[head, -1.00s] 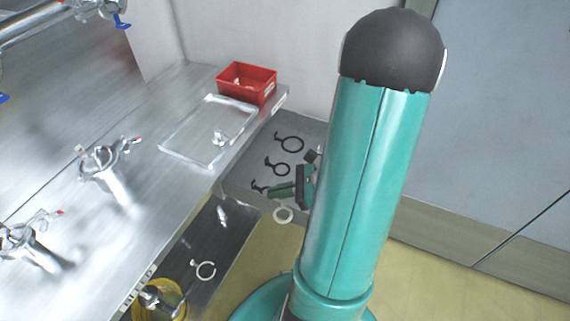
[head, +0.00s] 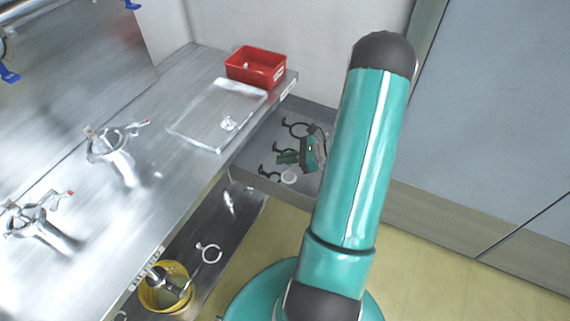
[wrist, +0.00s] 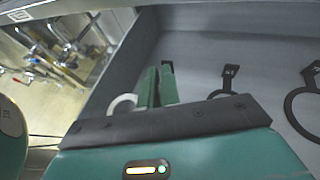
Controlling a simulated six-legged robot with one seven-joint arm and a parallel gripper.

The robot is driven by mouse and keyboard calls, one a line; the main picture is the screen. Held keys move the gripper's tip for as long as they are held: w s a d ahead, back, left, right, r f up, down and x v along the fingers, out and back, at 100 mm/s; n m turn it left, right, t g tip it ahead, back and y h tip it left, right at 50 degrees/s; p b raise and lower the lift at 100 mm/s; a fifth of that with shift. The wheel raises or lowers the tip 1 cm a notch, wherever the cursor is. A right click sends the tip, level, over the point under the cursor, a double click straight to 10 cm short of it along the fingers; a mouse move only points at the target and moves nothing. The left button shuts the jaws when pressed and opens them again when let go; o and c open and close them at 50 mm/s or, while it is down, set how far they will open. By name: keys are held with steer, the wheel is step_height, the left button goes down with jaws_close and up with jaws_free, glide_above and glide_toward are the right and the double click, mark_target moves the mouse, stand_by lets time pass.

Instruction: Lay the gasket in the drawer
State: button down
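The gasket (head: 289,177) is a small pale ring; it also shows left of my fingers in the wrist view (wrist: 122,104). The open grey drawer (head: 262,187) has black ring-and-tab shapes on its floor, and its inside fills much of the wrist view (wrist: 200,55). My gripper (head: 284,157) is over the drawer, its green fingers (wrist: 158,84) nearly together. It appears shut on the gasket, which hangs beside the fingers; the exact grip point is hidden. Whether the gasket touches the drawer floor is unclear.
A steel counter carries a red bin (head: 256,66), a clear tray (head: 200,130) and metal clamps (head: 108,143). A wall stands behind the drawer.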

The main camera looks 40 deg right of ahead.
steer(key=shift+w+d+f, duration=0.15)
steer(key=shift+f, duration=1.6)
steer(key=shift+f, duration=0.2)
steer(key=shift+f, duration=0.35)
steer(key=c, duration=1.6)
jaws_free()
